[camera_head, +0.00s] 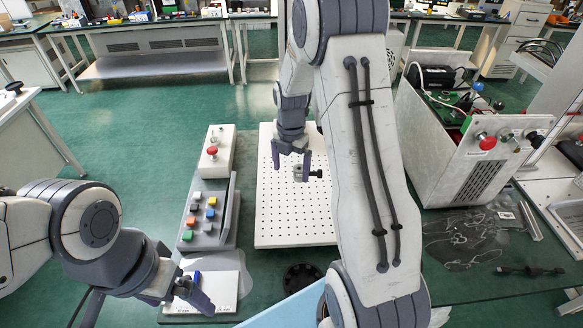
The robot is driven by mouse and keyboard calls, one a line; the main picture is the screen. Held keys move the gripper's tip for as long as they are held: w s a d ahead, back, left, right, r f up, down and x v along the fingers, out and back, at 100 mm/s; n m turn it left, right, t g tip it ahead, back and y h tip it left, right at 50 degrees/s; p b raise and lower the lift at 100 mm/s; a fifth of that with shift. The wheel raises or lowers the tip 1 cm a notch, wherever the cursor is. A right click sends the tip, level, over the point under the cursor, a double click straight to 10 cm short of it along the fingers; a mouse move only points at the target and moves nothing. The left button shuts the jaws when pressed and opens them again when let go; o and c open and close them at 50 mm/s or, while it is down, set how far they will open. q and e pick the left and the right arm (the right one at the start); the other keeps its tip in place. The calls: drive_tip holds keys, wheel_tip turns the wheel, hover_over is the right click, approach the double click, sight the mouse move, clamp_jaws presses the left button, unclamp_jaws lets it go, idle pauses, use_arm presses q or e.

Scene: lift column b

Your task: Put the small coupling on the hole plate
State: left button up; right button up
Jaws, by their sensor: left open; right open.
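The white hole plate (272,215) lies flat in the middle of the table, its right part hidden behind my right arm. My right gripper (291,167) is open above the plate, fingers pointing down. A small grey piece with a black knob-like end (317,174), which may be the small coupling, is at the plate by its right finger. It looks to rest on the plate, partly hidden by that finger; I cannot tell whether they touch. My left gripper (190,302) is open and empty at the lower left, over a white board (228,284).
A grey tray of coloured blocks (208,226) and a white box with a red button (214,152) stand left of the plate. At right are a large white electronics case (462,150), a dark clear bag (460,240) and a black cable (530,270).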

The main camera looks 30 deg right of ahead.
wheel_tip(320, 180, up, 10)
drive_tip(key=b, duration=0.1)
drive_tip(key=shift+r, duration=0.2)
clamp_jaws()
drive_tip(key=shift+f, duration=0.15)
drive_tip(key=m, duration=2.2)
hover_over(272, 234)
drive_tip(key=f, duration=1.2)
drive_tip(key=w+f, duration=0.1)
drive_tip(key=f, duration=0.6)
drive_tip(key=shift+d, duration=0.15)
drive_tip(key=shift+s+a+f+m, duration=0.15)
drive_tip(key=shift+s+f+m, duration=0.1)
drive_tip(key=shift+m, duration=0.3)
drive_tip(key=shift+s+a+f+m, duration=0.1)
drive_tip(key=shift+s+m, duration=0.15)
drive_tip(key=shift+m, duration=0.3)
